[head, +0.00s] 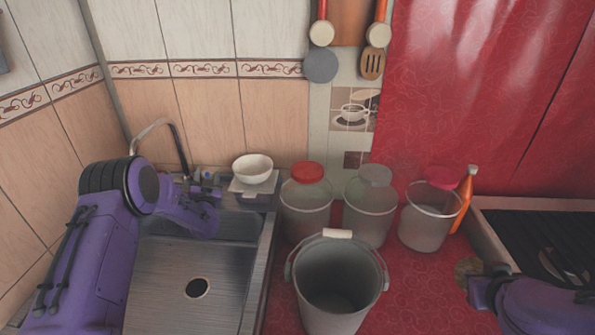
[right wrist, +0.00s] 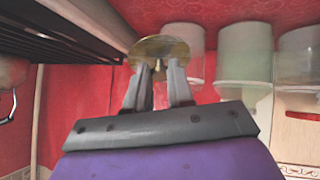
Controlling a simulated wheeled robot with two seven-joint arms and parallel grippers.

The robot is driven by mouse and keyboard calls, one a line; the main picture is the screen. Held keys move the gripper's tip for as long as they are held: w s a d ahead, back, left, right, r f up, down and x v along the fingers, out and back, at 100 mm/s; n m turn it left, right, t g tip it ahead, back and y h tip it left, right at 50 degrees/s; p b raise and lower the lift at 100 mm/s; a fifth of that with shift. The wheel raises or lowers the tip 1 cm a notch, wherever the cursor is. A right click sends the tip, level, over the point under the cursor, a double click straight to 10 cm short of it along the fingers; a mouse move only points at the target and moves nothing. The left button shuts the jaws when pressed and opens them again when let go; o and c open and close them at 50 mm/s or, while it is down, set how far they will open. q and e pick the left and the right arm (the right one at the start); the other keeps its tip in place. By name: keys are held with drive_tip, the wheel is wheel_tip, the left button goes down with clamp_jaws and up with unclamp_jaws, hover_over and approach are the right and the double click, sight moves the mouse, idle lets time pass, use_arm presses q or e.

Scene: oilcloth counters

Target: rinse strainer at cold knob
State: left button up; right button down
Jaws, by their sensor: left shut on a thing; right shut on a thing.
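The strainer (right wrist: 150,48) is a round brass-coloured disc with a small stem. My right gripper (right wrist: 159,80) is shut on that stem in the right wrist view. In the head view the strainer (head: 467,270) shows in part beside my right gripper (head: 480,280), above the red counter and left of the stove. The cold knob (head: 207,175) is small and blue, behind the sink by the tap (head: 168,135). My left gripper (head: 205,191) is shut at the knob; its fingertips are small and partly hidden. No water stream can be made out.
The steel sink (head: 165,285) with an open round drain (head: 198,288) is at the left. A white bowl (head: 253,168) sits behind the sink.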

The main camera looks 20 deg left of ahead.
use_arm(q)
drive_tip(key=o, duration=0.9)
use_arm(e)
wheel_tip(320, 180, down, 2)
drive_tip(key=shift+f+b, duration=0.25)
drive_tip(key=shift+b, duration=1)
use_arm(q)
drive_tip(key=v, duration=1.2)
